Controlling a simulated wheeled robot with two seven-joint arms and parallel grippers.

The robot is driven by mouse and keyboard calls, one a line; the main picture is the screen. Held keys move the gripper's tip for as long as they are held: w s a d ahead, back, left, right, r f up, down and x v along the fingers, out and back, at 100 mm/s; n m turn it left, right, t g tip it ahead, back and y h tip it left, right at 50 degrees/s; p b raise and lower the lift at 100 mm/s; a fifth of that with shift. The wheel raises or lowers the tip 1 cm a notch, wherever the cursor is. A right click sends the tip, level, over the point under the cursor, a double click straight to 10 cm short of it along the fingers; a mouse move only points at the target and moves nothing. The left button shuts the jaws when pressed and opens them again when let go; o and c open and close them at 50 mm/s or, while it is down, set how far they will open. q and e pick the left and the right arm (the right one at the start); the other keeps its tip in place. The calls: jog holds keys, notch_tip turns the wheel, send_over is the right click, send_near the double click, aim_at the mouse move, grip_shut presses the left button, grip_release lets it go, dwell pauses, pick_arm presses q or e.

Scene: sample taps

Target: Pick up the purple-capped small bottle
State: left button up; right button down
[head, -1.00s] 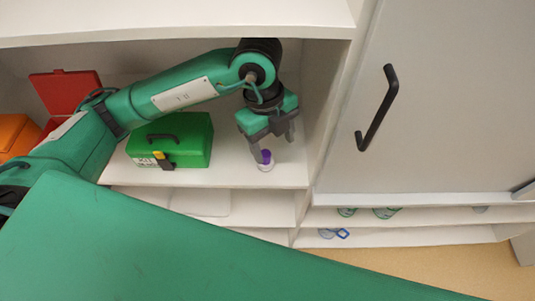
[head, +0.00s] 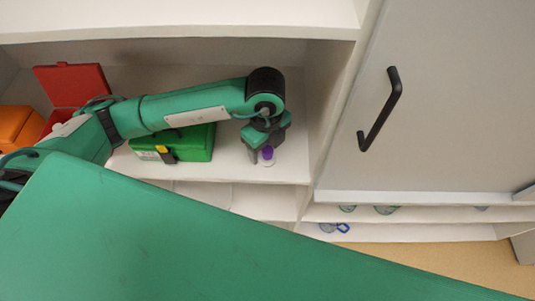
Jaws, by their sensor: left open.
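The small bottle with a purple cap (head: 267,153) stands upright on the upper shelf of the cabinet, near its front edge. My left gripper (head: 265,157) has come down over it from above. Its jaws are open, with one finger to the left of the bottle and the other to the right and behind. The purple cap shows between the fingers; part of the bottle's body is hidden. I cannot tell whether the fingers touch it. My right gripper is not in view.
A green case (head: 195,144) with a yellow latch stands left of the gripper, partly behind my arm. A red open box (head: 70,85) and an orange box (head: 18,127) are further left. A closed grey door (head: 450,100) with a black handle (head: 381,110) is at right.

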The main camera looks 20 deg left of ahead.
aim_at(268, 149)
pick_arm(q)
jog(key=shift+d+f+p, duration=0.1)
jog(key=shift+f+p, duration=0.2)
jog(key=shift+f, duration=1.55)
jog(key=shift+w, duration=0.1)
jog(key=c, duration=1.1)
